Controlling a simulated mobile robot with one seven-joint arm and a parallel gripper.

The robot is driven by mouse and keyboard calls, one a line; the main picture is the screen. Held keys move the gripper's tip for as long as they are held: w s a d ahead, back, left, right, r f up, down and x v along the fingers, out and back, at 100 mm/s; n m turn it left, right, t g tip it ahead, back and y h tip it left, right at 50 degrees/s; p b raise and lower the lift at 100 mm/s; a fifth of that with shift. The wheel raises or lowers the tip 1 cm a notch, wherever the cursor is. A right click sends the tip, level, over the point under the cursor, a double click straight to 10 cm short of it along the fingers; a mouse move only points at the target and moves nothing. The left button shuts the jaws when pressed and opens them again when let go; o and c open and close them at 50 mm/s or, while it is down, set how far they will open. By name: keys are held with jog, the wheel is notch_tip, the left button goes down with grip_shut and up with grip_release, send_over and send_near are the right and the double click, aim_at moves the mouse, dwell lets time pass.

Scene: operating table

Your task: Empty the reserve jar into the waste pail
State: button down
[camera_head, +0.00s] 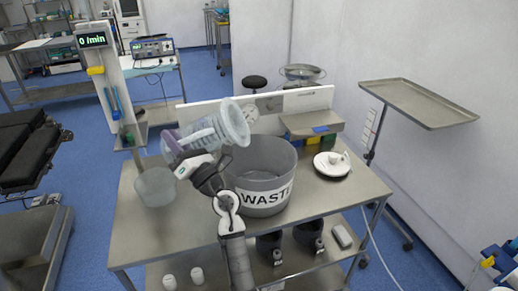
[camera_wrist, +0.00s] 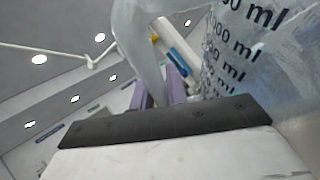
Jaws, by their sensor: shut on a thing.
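The clear measuring jar (camera_head: 222,126) is in the air above the rear left side of the grey waste pail (camera_head: 262,193), tipped well over onto its side. One round end faces up and right; I cannot tell what is inside. My gripper (camera_head: 180,150), with purple fingers, is shut on the jar's handle. The wrist view shows the handle (camera_wrist: 140,40) between the fingers and the jar's wall (camera_wrist: 235,60) with dark ml marks. The pail stands upright on the steel table, its white WASTE label facing me. My arm hides part of its left side.
A translucent tub (camera_head: 155,187) stands at the table's (camera_head: 150,235) left edge. A white dish with a black base (camera_head: 332,165) sits right of the pail. A post with a "0 /min" display (camera_head: 93,40) rises at the left rear. A steel tray stand (camera_head: 420,103) is at the right.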

jog(key=n+g+h+p, duration=0.1)
jog(key=n+g+p, duration=0.1)
jog(key=p, duration=0.3)
jog(key=shift+n+g, duration=0.4)
jog(key=shift+g, duration=0.1)
jog(key=shift+f+n+g+h, duration=0.5)
jog(key=shift+n+h, duration=0.1)
jog(key=shift+w+r+n+g+h, duration=0.1)
jog(key=shift+r+n+g+h, duration=0.35)
jog(key=shift+h, duration=0.5)
jog(key=shift+w+r+n+g+h, duration=0.1)
jog(key=shift+r+n+g+h, duration=0.35)
jog(key=shift+h, duration=0.55)
jog(key=shift+w+r+n+g+h, duration=0.1)
jog(key=shift+r+n+g+h, duration=0.35)
jog(key=shift+h, duration=0.5)
jog(key=shift+s+f, duration=0.1)
jog(key=shift+f, duration=0.05)
